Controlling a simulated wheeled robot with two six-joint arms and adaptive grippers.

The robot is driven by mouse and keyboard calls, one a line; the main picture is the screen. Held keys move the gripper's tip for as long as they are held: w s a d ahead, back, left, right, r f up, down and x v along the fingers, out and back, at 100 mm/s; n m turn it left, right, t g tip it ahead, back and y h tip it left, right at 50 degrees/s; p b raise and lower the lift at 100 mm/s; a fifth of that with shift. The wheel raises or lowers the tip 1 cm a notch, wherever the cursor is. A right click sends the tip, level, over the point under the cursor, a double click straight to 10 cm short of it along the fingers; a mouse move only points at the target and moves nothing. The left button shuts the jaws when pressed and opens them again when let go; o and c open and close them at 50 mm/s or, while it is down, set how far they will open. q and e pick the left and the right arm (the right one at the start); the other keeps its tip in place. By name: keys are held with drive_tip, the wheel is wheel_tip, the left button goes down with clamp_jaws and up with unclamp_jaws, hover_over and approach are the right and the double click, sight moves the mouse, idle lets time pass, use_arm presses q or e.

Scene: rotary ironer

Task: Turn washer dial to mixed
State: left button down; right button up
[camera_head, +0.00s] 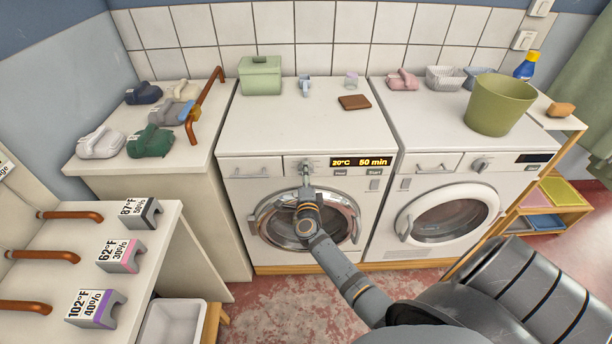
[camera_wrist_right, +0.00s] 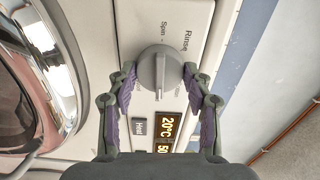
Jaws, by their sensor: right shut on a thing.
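The left washer (camera_head: 234,200) has a round grey dial (camera_wrist_right: 158,70) with a raised grip bar on its control panel. My right gripper (camera_head: 305,182) is at this panel, in front of the washer's door. In the right wrist view, its two purple-padded fingers (camera_wrist_right: 160,80) lie on either side of the dial, shut on it. The labels "Rinse" and "Spin" show beside the dial; other labels are hidden or too small to read. The lit display (camera_head: 361,162) reads 20°C and 50 min. My left gripper is out of view.
A second washer (camera_head: 418,185) stands on the right with its own dial (camera_head: 480,164) and a dark display. A green bucket (camera_head: 500,105) stands on it. A green box (camera_head: 260,76) and brown wallet-like item (camera_head: 354,102) lie on the left washer. Side counters stand at left.

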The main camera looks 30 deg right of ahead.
drive_tip(key=shift+m, duration=0.3)
drive_tip(key=o, duration=1.2)
drive_tip(key=shift+c, duration=0.2)
drive_tip(key=shift+s, duration=0.1)
drive_tip(key=v, duration=1.2)
